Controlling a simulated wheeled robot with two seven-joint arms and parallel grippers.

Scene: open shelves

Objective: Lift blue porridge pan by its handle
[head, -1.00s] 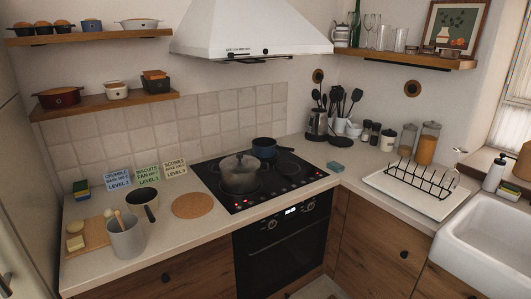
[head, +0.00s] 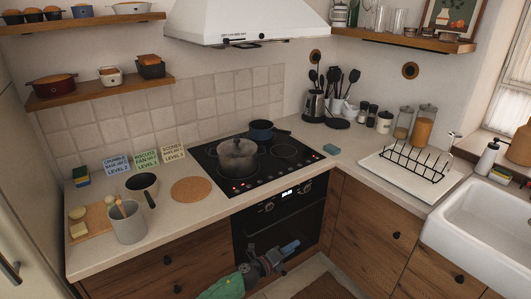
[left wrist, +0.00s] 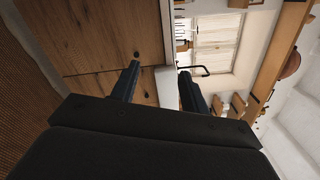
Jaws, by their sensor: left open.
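The blue porridge pan (head: 261,131) stands upright on the back of the black hob (head: 228,185), behind a grey lidded pot. Its dark handle points right over the hob. My left gripper (head: 290,247) is low in front of the oven, well below and in front of the pan, touching nothing that I can see. In the left wrist view its two fingers (left wrist: 158,82) are apart with nothing between them. The pan does not show in that view. My right gripper is not in view.
The grey lidded pot (head: 237,157) stands in front of the blue pan. A cork mat (head: 191,190) and a small dark pan (head: 141,184) lie left of the hob. The range hood (head: 245,22) hangs above. A dish rack (head: 415,162) stands at the right.

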